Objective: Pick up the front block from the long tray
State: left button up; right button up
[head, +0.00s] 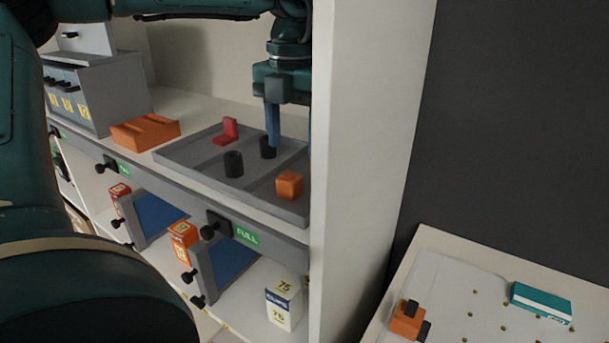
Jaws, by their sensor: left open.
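The long grey tray (194,156) lies on the upper shelf and is divided by low ridges. An orange block (289,184) sits at its front right. Two black cylinders stand near its middle, the nearer one (233,164) left of the farther one (267,147). A red L-shaped piece (229,131) is at the back. My left gripper (290,142) points down over the tray's right part, beside the farther cylinder and behind the orange block. Its blue fingers are apart with nothing seen between them. The shelf's side panel hides part of its right finger. My right gripper is out of view.
A tall white side panel (363,130) stands close right of my left gripper. An orange slotted block (146,132) lies left of the tray, before a grey drawer cabinet (115,95). Boxes and blue-faced bins fill the lower shelf. A pegboard table (470,290) is at lower right.

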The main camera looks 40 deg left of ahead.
aim_at(293, 173)
pick_arm(q)
jog(key=f, duration=0.3)
jog(key=f+p, duration=0.1)
jog(key=f, duration=0.1)
jog(key=shift+s+d+f, duration=0.15)
jog(key=shift+s+f, duration=0.15)
jog(key=shift+s, duration=0.1)
jog(key=shift+w+f, duration=0.1)
jog(key=shift+f, duration=0.45)
jog(key=shift+c, duration=0.6)
jog(key=c, duration=0.9)
